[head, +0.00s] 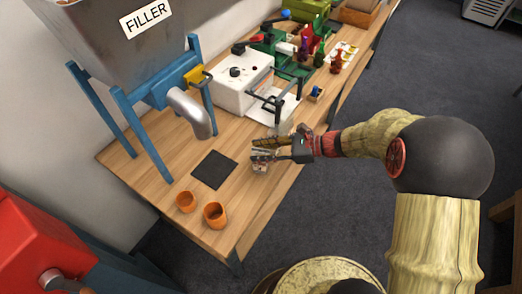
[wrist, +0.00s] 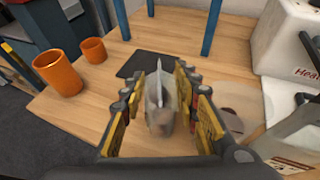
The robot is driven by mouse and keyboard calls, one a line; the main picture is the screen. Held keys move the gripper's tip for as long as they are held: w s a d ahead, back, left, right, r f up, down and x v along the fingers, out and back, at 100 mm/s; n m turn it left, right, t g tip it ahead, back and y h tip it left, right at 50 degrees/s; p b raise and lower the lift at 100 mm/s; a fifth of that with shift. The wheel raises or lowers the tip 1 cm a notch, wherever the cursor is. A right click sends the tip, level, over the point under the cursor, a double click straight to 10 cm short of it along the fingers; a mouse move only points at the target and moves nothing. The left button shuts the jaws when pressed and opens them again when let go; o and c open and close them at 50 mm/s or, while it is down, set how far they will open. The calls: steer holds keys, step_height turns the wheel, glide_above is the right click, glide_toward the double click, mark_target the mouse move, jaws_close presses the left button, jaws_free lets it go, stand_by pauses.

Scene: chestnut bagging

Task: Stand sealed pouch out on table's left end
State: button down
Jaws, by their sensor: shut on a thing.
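A greyish, partly see-through pouch (wrist: 160,108) is between the yellow-padded fingers of my gripper (wrist: 158,102) in the wrist view, with its thin edge pointing up. In the head view my gripper (head: 268,148) is shut on the pouch (head: 260,164), over the wooden table (head: 228,225) near its front edge. The pouch looks upright. I cannot tell whether its base touches the table. The fingers hide its sides.
A dark square mat (head: 214,170) lies left of my gripper. Two orange cups (head: 215,214) (head: 185,201) stand at the table's left end. The filler (head: 120,40) with its spout (head: 192,115) and a white sealing machine (head: 242,82) stand behind. Bare table lies around the cups.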

steer(key=c, duration=1.6)
jaws_free()
steer(key=shift+c, duration=0.2)
steer(key=shift+r, duration=0.1)
steer(key=p+v, duration=0.4)
steer(key=v, duration=0.8)
steer(key=s+a+r+n+g+h, duration=0.25)
steer(key=s+r+n+h, duration=0.45)
steer(key=s+r+n, duration=0.4)
steer(key=s+d+r+n+t+h, duration=0.4)
steer(key=s+d+r+n+h, duration=0.2)
steer(key=n, duration=0.4)
steer(key=shift+r, duration=0.5)
